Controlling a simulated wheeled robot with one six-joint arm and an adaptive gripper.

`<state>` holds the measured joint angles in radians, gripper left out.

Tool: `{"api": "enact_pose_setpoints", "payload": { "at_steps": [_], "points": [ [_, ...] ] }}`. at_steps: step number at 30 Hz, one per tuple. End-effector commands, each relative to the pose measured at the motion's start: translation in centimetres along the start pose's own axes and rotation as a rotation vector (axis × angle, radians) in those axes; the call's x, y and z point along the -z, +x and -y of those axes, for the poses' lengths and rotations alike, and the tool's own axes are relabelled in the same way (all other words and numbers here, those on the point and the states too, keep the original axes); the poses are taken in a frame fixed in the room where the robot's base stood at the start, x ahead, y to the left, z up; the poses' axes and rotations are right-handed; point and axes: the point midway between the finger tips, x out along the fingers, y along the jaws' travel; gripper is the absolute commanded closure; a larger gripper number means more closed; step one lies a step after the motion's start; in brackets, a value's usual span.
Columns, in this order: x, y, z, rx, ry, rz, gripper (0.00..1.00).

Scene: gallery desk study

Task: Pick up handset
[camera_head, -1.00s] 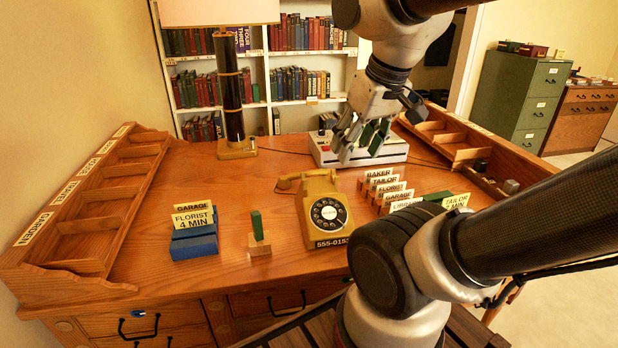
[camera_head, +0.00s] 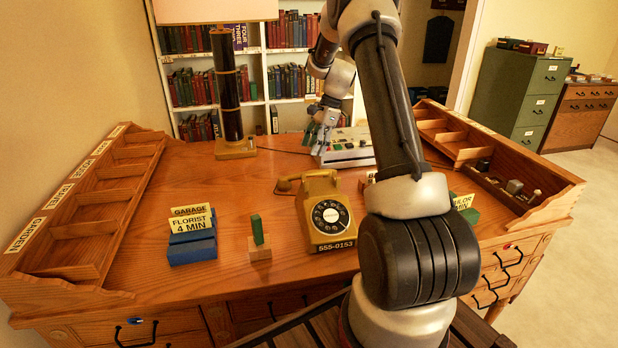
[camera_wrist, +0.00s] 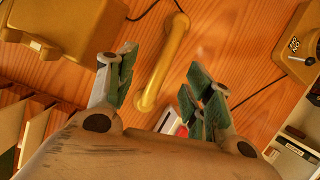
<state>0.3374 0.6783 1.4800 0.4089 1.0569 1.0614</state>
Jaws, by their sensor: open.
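The yellow rotary telephone (camera_head: 326,214) stands mid-desk with its dial toward me. The yellow handset (camera_head: 286,185) shows at its back left, partly hidden behind the phone body. In the wrist view the handset (camera_wrist: 163,62) is a long yellow bar between my fingers in the picture, with the phone body (camera_wrist: 72,22) at upper left. My gripper (camera_head: 322,128) is open and empty, with green finger pads.
The lamp (camera_head: 236,149) stands back left. A blue card block (camera_head: 192,246) and a green peg on a wooden block (camera_head: 259,243) are left of the phone. Pigeonhole racks (camera_head: 97,198) (camera_head: 487,165) line both desk sides. My arm hides most cards right of the phone.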

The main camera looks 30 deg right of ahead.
Motion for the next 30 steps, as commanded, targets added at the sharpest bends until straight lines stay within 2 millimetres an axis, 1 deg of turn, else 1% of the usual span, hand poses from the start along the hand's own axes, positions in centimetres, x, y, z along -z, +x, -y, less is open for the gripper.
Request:
{"api": "enact_pose_setpoints", "payload": {
  "at_steps": [1, 3, 7, 12, 17, 24, 27, 30],
  "points": [
    [1.3, 1.6, 0.6, -0.005, 0.05, 0.013, 0.48],
    [2.4, 3.0, 1.1, -0.009, 0.105, 0.027, 0.48],
    [3.3, 4.5, 1.5, -0.012, 0.153, 0.039, 0.48],
    [3.2, 6.5, 1.5, -0.013, 0.158, 0.04, 0.48],
    [3.1, 8.0, 1.4, -0.014, 0.157, 0.04, 0.48],
    [2.6, 11.6, 1.4, -0.014, 0.157, 0.04, 0.48],
    [2.6, 12.1, 1.5, -0.012, 0.156, 0.039, 0.48],
    [2.6, 12.1, 1.5, -0.011, 0.155, 0.039, 0.48]
  ]
}}
